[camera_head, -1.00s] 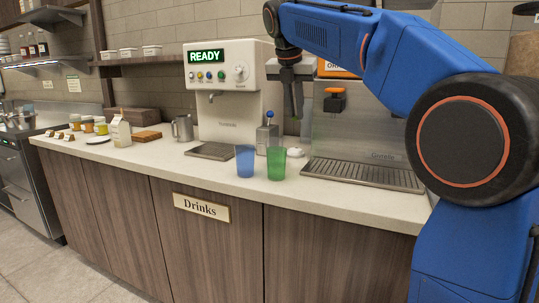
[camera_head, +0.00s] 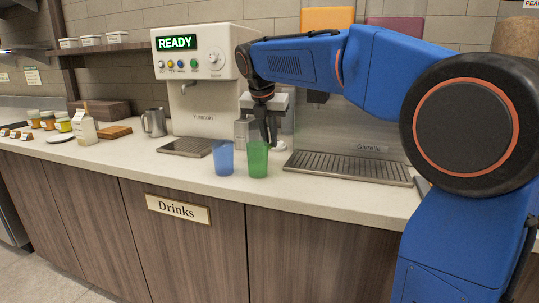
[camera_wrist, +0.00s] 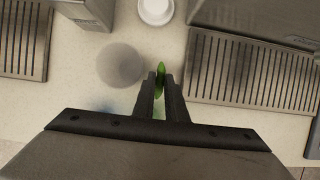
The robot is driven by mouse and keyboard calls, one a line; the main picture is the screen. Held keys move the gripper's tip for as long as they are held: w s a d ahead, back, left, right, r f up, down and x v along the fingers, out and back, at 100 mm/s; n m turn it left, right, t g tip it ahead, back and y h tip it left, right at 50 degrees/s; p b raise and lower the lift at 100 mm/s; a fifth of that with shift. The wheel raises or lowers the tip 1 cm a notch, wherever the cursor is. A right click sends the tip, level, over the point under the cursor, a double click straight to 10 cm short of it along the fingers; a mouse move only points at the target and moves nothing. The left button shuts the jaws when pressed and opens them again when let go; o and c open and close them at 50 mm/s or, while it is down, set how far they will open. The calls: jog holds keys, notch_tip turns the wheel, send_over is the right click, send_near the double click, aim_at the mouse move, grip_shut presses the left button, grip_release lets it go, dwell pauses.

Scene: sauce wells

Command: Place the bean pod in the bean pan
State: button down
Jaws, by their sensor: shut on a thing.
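My gripper (camera_head: 269,138) points down over the counter, behind the green cup. In the wrist view (camera_wrist: 161,80) its fingers are shut on a slim green bean pod (camera_wrist: 160,72), whose tip shows between the fingertips. The pod cannot be made out in the head view. A small white round dish (camera_wrist: 155,12) lies on the counter beyond the fingertips, apart from the pod. I cannot tell whether it is the bean pan; no other pan is clear.
A blue cup (camera_head: 223,158) and a green cup (camera_head: 257,158) stand in front of the gripper. A coffee machine (camera_head: 200,80) stands behind left; a slatted drip tray (camera_head: 345,168) lies right. A metal pitcher (camera_head: 154,122) stands farther left.

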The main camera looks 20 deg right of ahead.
jog(key=shift+f, duration=2.7)
jog(key=shift+f, duration=0.1)
jog(key=c, duration=2.1)
grip_release()
jog(key=v, duration=1.1)
jog(key=shift+r, duration=0.25)
jog(key=shift+o, duration=0.6)
jog(key=v, duration=0.6)
jog(key=shift+d, duration=0.2)
send_over(269, 166)
jog(key=s, duration=0.1)
jog(key=f, duration=1.1)
jog(key=shift+s+a, duration=0.1)
jog(key=shift+a, duration=0.15)
jog(key=shift+a+x, duration=0.15)
jog(key=shift+x, duration=1.2)
jog(key=shift+a+x, duration=0.15)
jog(key=shift+x, duration=1.15)
